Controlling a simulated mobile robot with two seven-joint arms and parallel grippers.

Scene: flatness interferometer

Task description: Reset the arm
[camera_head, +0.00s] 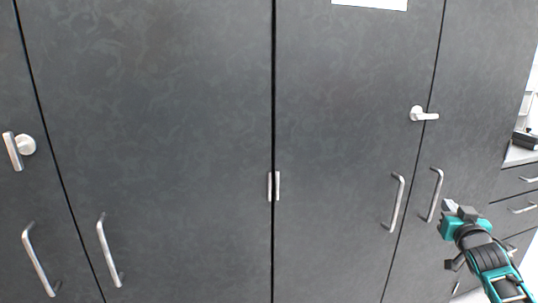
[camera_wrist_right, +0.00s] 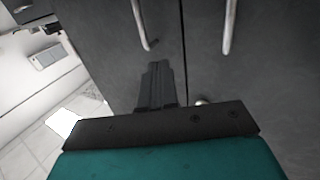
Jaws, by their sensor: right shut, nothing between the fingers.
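My right gripper (camera_head: 456,209) is at the lower right of the head view, at the end of my teal and black arm. Its fingers are together with nothing between them. In the right wrist view the shut fingers (camera_wrist_right: 155,86) point up toward the dark cabinet front. The gripper appears in front of the cabinet, near a vertical door handle (camera_head: 434,195); I cannot tell how large the gap is. My left gripper is not in view.
Tall dark grey cabinet doors (camera_head: 150,120) fill most of the head view. Bar handles (camera_head: 109,250) and a lever handle (camera_head: 422,114) stick out from them. Drawers (camera_head: 518,187) under a light counter stand at the right. White floor tiles (camera_wrist_right: 32,150) show in the wrist view.

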